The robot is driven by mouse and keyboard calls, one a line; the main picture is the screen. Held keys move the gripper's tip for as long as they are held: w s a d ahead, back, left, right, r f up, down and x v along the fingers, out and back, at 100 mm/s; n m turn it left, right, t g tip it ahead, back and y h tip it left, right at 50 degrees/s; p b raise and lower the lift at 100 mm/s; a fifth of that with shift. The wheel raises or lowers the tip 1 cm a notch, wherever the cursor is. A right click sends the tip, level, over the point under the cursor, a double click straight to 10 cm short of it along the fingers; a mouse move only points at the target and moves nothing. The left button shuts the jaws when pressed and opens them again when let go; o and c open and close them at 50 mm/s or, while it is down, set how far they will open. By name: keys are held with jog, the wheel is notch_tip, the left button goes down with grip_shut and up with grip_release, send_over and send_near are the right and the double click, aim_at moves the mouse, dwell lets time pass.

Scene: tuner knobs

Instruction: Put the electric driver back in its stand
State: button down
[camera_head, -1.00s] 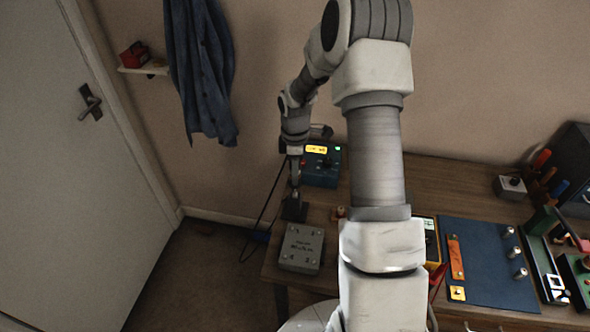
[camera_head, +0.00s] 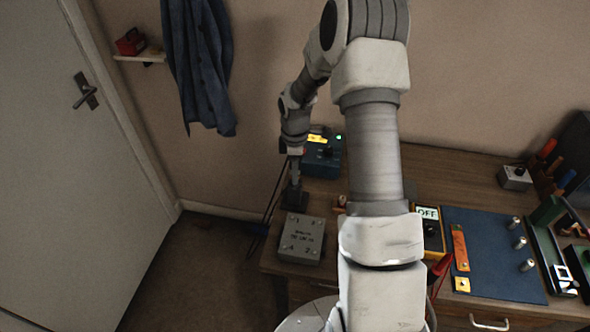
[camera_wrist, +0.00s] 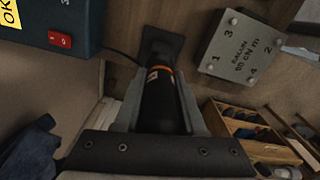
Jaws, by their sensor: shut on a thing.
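The electric driver (camera_wrist: 158,106) is a black cylinder with an orange ring, seen in the wrist view. My gripper (camera_wrist: 157,100) is shut on it, with a grey finger along each side. The dark stand (camera_wrist: 163,42) lies straight beyond the driver's far end. In the head view, the stand (camera_head: 294,198) sits near the table's left edge, directly below my gripper (camera_head: 294,172). The driver's lower end is hidden, so I cannot tell whether it is inside the stand or just above it.
A grey numbered box (camera_head: 301,239) stands close in front of the stand. A cable hangs off the table's left edge. A blue mat (camera_head: 490,255) and tools fill the right side.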

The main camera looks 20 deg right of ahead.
jog(key=shift+c, duration=2.1)
grip_release()
notch_tip(320, 180, up, 17)
jog(key=shift+f, duration=0.2)
jog(key=s+a+r+m+t+h, duration=0.1)
jog(key=s+a+r+m+t, duration=0.35)
jog(key=s+r, duration=0.75)
jog(key=s+a+m, duration=0.3)
jog(key=s+m, duration=0.1)
jog(key=s, duration=0.3)
jog(key=s+a+r+m+t+y, duration=0.1)
jog(key=s+a+m, duration=0.1)
jog(key=s+m, duration=0.3)
jog(key=shift+s+a+r, duration=0.2)
jog(key=shift+s+a, duration=0.2)
jog(key=shift+s, duration=0.8)
